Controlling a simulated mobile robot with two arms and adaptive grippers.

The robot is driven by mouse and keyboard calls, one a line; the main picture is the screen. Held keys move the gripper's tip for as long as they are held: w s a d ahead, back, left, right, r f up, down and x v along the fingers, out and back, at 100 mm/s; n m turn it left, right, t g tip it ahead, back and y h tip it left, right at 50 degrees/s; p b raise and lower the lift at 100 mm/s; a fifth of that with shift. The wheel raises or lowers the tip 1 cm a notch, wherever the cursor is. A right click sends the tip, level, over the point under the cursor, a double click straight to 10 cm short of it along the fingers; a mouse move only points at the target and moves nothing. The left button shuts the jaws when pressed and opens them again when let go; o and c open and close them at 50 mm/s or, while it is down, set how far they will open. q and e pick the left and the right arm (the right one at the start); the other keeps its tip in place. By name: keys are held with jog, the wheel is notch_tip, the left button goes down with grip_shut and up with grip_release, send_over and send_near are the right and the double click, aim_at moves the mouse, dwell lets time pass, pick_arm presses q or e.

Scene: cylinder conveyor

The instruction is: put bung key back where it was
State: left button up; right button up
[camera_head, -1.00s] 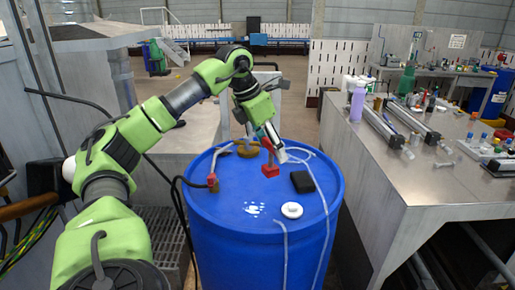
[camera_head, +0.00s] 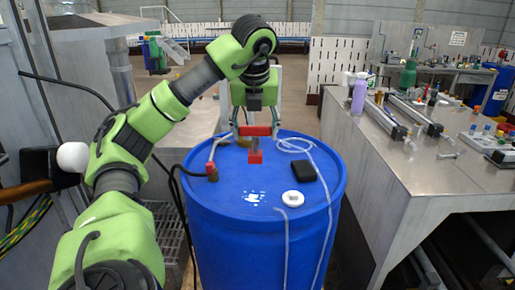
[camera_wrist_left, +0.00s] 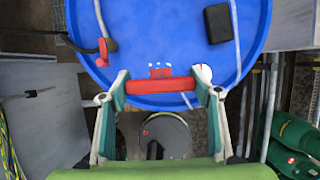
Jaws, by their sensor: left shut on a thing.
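The bung key (camera_head: 257,131) is a red crossbar with a short grey stem and a red block (camera_head: 255,157) at its lower end. My left gripper (camera_head: 256,129) is shut on the crossbar and points down. It holds the key roughly upright above the blue drum (camera_head: 258,240). I cannot tell whether the red block touches the lid. In the left wrist view the crossbar (camera_wrist_left: 147,86) spans between the fingers, with the red block (camera_wrist_left: 160,73) just beyond it. My right gripper is not in view.
On the drum lid are a white cap (camera_head: 293,199), a black box (camera_head: 303,171), a clear hose (camera_head: 287,240) and a red-handled fitting (camera_head: 212,170) at the left. A metal bench (camera_head: 385,165) with bottles and instruments stands at the right.

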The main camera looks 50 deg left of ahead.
pick_arm(q)
jog(key=w+a+f, duration=0.3)
jog(key=f, duration=0.1)
jog(key=w+a+f, duration=0.3)
jog(key=f, duration=0.1)
jog(key=w+a+f+p, duration=0.1)
jog(key=w+a+f, duration=0.1)
jog(key=a+f, duration=0.2)
jog(key=shift+w+a+f, duration=0.1)
jog(key=shift+w+f, duration=0.3)
jog(key=shift+f, duration=0.05)
jog(key=shift+f, duration=0.15)
jog(key=o, duration=1.5)
jog(key=shift+c, duration=0.2)
